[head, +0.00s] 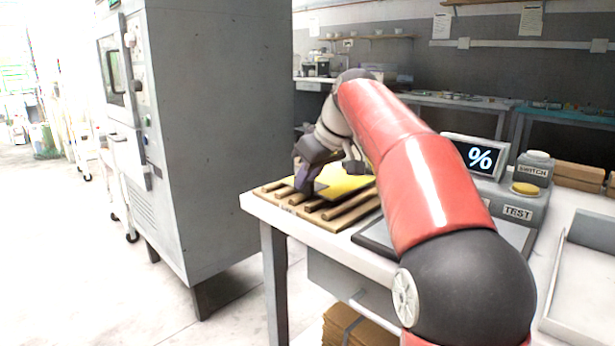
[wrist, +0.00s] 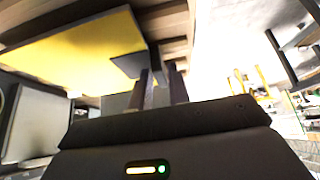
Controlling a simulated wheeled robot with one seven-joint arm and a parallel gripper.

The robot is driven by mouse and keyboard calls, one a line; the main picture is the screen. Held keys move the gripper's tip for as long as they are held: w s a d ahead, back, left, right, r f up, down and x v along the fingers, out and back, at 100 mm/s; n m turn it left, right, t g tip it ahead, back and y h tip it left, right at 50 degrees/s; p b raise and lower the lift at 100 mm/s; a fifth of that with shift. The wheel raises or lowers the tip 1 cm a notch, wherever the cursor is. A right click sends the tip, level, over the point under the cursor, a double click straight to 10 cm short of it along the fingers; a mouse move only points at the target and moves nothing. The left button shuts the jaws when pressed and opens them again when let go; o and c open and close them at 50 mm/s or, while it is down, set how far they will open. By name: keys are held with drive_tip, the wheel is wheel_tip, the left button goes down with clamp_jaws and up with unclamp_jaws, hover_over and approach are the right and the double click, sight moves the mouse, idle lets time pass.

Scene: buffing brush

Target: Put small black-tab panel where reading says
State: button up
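A yellow panel (head: 347,185) lies over a slatted wooden rack (head: 352,213) at the table's left end. In the wrist view the panel (wrist: 75,50) fills the upper left, with a dark tab (wrist: 128,64) at its near corner. My gripper (head: 309,186) is at the panel's left edge. In the wrist view its fingers (wrist: 162,90) are close together, with a dark edge piece between them. Whether the panel touches the slats is unclear. My arm hides part of the panel and table.
A pale tray (head: 585,275) is at the right. A tall grey cabinet (head: 220,130) stands left of the table, with floor between.

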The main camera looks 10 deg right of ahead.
drive_tip(key=shift+o, duration=1.2)
drive_tip(key=shift+r, duration=0.15)
drive_tip(key=p+v, duration=0.3)
drive_tip(key=v, duration=0.9)
